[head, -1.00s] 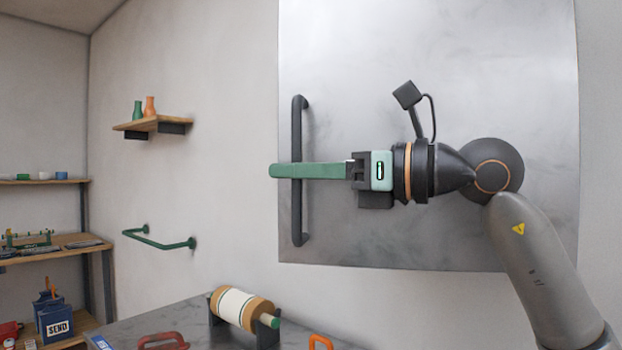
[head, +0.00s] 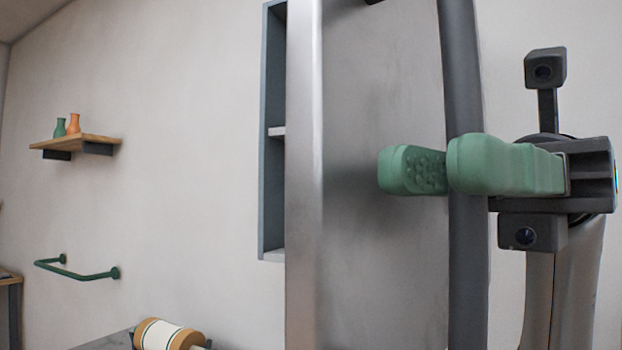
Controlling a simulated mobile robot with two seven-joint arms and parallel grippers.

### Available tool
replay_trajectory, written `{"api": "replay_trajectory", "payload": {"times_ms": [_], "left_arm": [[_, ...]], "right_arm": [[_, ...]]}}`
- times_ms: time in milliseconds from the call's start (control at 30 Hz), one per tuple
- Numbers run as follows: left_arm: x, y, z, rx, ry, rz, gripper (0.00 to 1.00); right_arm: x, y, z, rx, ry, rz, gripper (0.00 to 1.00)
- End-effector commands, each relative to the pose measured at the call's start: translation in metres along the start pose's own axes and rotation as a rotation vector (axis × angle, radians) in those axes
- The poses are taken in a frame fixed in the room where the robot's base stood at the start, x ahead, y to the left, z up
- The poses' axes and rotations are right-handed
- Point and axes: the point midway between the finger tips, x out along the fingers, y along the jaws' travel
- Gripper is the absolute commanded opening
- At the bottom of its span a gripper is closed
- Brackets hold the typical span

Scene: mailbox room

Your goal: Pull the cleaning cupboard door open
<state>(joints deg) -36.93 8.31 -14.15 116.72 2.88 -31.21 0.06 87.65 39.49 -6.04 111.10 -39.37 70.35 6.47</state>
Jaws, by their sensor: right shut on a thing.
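The cleaning cupboard door (head: 380,250) is a grey metal panel, swung out from the wall towards me, with its bright edge facing me. Behind it on the left, part of the cupboard's blue-grey body (head: 272,190) shows, with shelf edges inside. The dark vertical bar handle (head: 466,260) stands on the door's face. My right gripper (head: 430,168) is shut on the handle, one green finger on either side of the bar. Most of the cupboard's inside is hidden behind the door. My left gripper is not in view.
A small wooden shelf (head: 90,139) with a green and an orange vase is on the wall at left. Below it is a green wall rail (head: 78,272). A roll (head: 168,335) lies on a grey counter (head: 105,342) at the bottom. The wall between is bare.

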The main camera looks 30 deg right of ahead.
Motion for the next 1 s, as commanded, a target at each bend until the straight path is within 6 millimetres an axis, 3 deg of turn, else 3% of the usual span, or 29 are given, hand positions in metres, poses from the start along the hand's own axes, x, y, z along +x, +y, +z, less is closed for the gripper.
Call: {"api": "replay_trajectory", "payload": {"times_ms": [200, 400, 900, 933, 1000], "left_arm": [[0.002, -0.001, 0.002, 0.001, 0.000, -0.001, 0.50], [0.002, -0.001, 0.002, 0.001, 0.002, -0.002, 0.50], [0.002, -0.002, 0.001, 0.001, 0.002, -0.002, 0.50], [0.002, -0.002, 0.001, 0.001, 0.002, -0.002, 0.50], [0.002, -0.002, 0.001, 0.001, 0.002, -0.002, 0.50]], "right_arm": [[-0.018, 0.036, 0.002, -0.002, -0.008, 0.044, 0.00], [-0.025, 0.053, 0.002, -0.001, -0.010, 0.046, 0.00], [-0.028, 0.058, 0.003, 0.000, -0.010, 0.046, 0.00], [-0.028, 0.058, 0.003, 0.000, -0.010, 0.046, 0.19], [-0.027, 0.058, 0.002, 0.000, -0.008, 0.046, 0.27]]}}
